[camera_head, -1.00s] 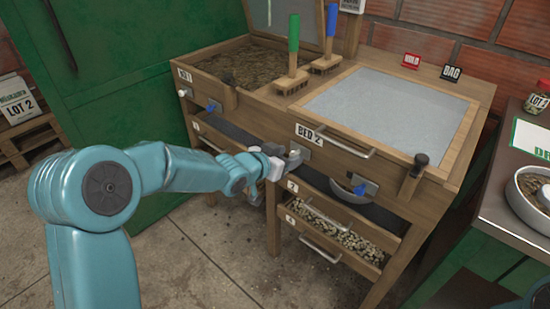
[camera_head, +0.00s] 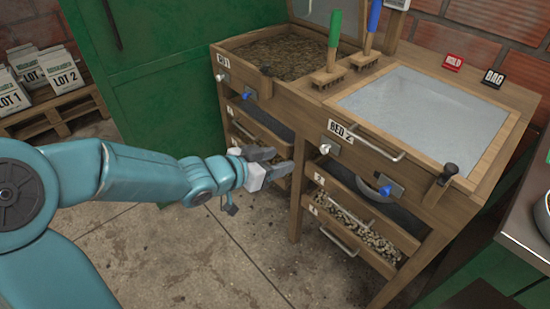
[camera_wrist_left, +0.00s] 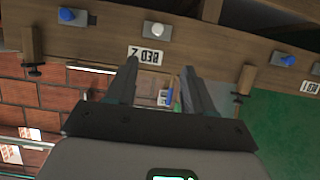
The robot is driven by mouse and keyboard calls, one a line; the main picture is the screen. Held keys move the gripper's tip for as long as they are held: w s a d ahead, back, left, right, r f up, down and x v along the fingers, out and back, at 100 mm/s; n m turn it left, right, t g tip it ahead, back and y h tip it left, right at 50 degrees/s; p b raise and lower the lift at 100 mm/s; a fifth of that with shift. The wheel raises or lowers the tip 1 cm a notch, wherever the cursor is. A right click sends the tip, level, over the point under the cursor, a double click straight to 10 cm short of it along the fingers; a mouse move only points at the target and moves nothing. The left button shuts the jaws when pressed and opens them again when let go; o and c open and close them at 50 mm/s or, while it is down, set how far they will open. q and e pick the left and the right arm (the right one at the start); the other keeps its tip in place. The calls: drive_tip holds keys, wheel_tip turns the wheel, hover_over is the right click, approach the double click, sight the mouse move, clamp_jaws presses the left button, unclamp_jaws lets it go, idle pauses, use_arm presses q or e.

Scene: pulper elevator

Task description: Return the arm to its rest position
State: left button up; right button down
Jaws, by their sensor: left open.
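My left arm comes in from the left in the head view. Its gripper (camera_head: 275,164) is open and empty, in front of the wooden bed stand (camera_head: 297,207) and apart from it as far as I can tell. In the left wrist view the two dark fingers (camera_wrist_left: 155,88) stand apart with nothing between them. The wrist view is upside down and shows the BED 2 label (camera_wrist_left: 146,56) beyond the fingers. My right gripper is in neither view.
The bed stand holds BED 1 (camera_head: 285,55) and the covered BED 2 (camera_head: 425,110). Drawers with beans (camera_head: 360,222) are open below BED 2. A metal table (camera_head: 525,232) stands at right, a green cabinet (camera_head: 165,90) behind my arm. Concrete floor (camera_head: 215,260) is free in front.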

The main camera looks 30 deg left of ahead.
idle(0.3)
use_arm(q)
drive_tip(key=s+d+f+n+g, duration=0.1)
drive_tip(key=s+d+f+g, duration=0.15)
drive_tip(key=f, duration=0.45)
drive_tip(key=s+d+f+n+g+h, duration=0.1)
drive_tip(key=d+f+g, duration=0.1)
drive_tip(key=d+f, duration=0.35)
drive_tip(key=s+d+f+g, duration=0.2)
drive_tip(key=f, duration=0.7)
drive_tip(key=s+d+f+n+g+y, duration=0.1)
drive_tip(key=s+f+n+g, duration=0.15)
drive_tip(key=s+f, duration=0.45)
drive_tip(key=s+d+f+n+g, duration=0.2)
drive_tip(key=s+f+g, duration=0.1)
drive_tip(key=s+f, duration=0.4)
wheel_tip(320, 180, up, 17)
drive_tip(key=s+p, duration=0.1)
drive_tip(key=p, duration=1.4)
drive_tip(key=shift+s+a+y+p, duration=0.3)
drive_tip(key=shift+s+a+p, duration=0.05)
drive_tip(key=shift+a+p, duration=0.1)
